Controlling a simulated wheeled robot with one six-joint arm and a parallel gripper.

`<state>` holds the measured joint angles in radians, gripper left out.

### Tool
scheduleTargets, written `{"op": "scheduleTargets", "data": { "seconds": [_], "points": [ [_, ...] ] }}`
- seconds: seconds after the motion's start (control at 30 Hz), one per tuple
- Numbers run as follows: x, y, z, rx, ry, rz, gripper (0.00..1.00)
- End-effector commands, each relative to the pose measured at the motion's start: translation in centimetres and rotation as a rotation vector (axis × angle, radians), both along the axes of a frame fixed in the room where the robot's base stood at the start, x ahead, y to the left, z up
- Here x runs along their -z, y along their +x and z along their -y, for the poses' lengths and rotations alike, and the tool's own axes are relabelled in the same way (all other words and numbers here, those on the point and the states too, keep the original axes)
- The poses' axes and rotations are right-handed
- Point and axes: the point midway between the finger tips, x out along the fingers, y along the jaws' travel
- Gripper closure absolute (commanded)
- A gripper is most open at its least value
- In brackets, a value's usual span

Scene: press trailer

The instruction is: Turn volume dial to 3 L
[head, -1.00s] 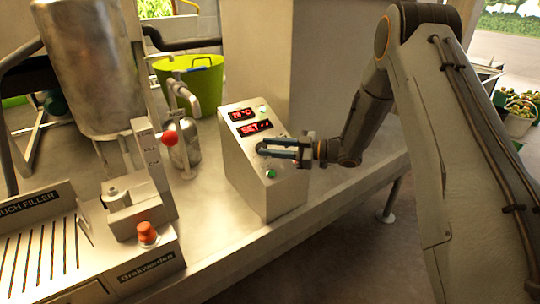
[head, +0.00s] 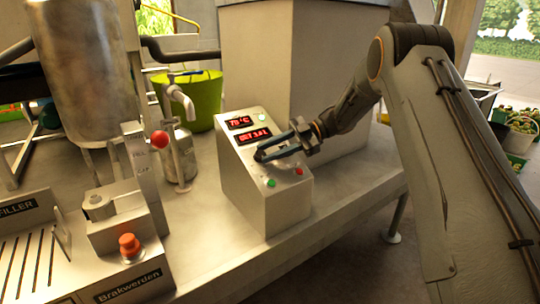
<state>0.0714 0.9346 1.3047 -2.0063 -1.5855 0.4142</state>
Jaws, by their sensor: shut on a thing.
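The grey control box (head: 285,212) stands on the steel bench, its sloped face carrying two red displays. The upper display (head: 240,122) reads about 78 °C. The lower display (head: 254,134) shows red digits that seem to include a 3, too small to read surely. My gripper (head: 263,152) reaches in from the right across the face, just below the lower display. It is shut on the volume dial, which its fingers hide. A green button (head: 271,183) and a red button (head: 299,171) show below the fingers.
Left of the box stand a metal tap (head: 180,98), a red-knobbed lever (head: 160,139) and the filler with an orange button (head: 129,244). A green bucket (head: 205,100) is behind. The bench right of the box is clear.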

Motion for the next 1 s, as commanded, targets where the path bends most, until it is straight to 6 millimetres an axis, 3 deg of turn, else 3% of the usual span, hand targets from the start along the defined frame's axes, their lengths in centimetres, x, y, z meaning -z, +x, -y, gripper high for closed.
{"op": "scheduleTargets", "data": {
  "seconds": [0.43,0.47,0.57,0.87,1.0],
  "points": [
    [-0.1,0.0,-0.1,-0.009,-0.003,0.002,0.92],
    [-0.1,0.0,-0.1,-0.009,-0.003,0.002,0.66],
    [-0.1,0.0,-0.1,-0.009,-0.003,0.002,0.51],
    [-0.1,0.1,0.1,-0.007,-0.003,0.002,0.51],
    [-0.4,0.4,1.2,-0.007,-0.002,0.004,0.51]
  ]
}}
